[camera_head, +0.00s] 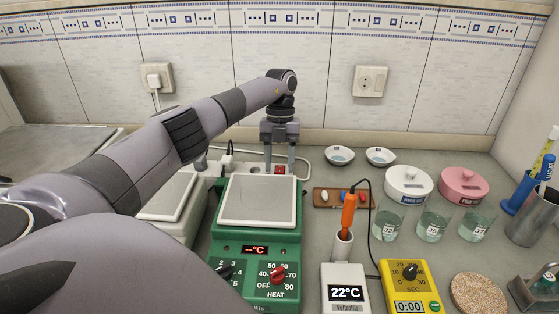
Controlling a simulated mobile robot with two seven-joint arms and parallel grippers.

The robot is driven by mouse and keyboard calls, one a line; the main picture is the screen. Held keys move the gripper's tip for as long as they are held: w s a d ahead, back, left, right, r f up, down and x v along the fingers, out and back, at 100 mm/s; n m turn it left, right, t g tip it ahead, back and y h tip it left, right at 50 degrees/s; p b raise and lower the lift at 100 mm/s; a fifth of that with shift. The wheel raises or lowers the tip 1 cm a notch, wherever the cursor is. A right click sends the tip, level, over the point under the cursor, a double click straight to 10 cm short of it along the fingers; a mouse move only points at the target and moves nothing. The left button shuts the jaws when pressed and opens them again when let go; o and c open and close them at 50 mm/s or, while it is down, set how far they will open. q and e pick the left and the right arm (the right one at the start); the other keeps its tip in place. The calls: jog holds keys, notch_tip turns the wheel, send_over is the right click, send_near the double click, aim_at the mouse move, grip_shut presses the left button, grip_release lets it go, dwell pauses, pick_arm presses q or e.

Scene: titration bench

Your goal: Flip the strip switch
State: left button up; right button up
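The power strip (210,165) is pale and lies behind the green hotplate, mostly hidden by my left arm and the hotplate. A small red switch (280,170) shows at the right end of the strip. My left gripper (280,167) points down over that end, its two fingers apart on either side of the red switch, with nothing held between them. I cannot tell whether a fingertip touches the switch or the strip. My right gripper is out of view.
The green hotplate (269,249) stands in front of the strip, its display lit red. To the right are an orange probe (348,215), a thermometer box (346,291), a yellow timer (409,287), several glass beakers and two small white bowls. The tiled wall (320,100) rises close behind.

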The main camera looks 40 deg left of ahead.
aim_at(280, 166)
pick_arm(q)
jog(key=shift+b+v, duration=0.35)
jog(key=shift+v, duration=3.2)
